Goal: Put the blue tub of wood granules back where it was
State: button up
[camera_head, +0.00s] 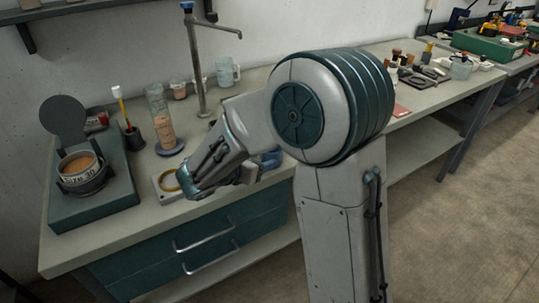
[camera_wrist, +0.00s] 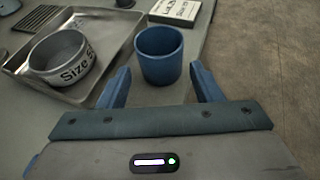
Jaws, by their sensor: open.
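The blue tub (camera_wrist: 160,68) stands upright on the grey bench top in the wrist view. My gripper (camera_wrist: 160,78) is open, with one blue finger to the left of the tub and one to the right. The tub is at the fingertips and is not gripped. Its inside looks blue, and I cannot make out any granules. In the head view my gripper (camera_head: 188,188) is low over the bench, left of the centre. My arm hides much of the bench behind it there, and I cannot clearly pick out the tub.
In the wrist view a metal tray (camera_wrist: 100,25) holds a grey ring marked "Size" (camera_wrist: 62,60) left of the tub. A labelled white block (camera_wrist: 175,10) lies behind. In the head view a graduated cylinder (camera_head: 160,115) and a tap (camera_head: 197,60) stand on the bench.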

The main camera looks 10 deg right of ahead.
jog(key=v, duration=0.3)
jog(key=shift+s+a+r, duration=0.15)
jog(key=shift+s+a, duration=0.05)
jog(key=shift+a, duration=0.05)
jog(key=shift+s+d+r, duration=0.1)
jog(key=shift+s, duration=0.1)
jog(key=s+d+m+g+y, duration=0.2)
jog(key=s+d+m+g, duration=0.6)
jog(key=s+m, duration=0.4)
jog(key=s+a+m+t+y, duration=0.1)
jog(key=s+m+y, duration=0.7)
jog(key=m, duration=0.6)
jog(key=shift+a, duration=0.4)
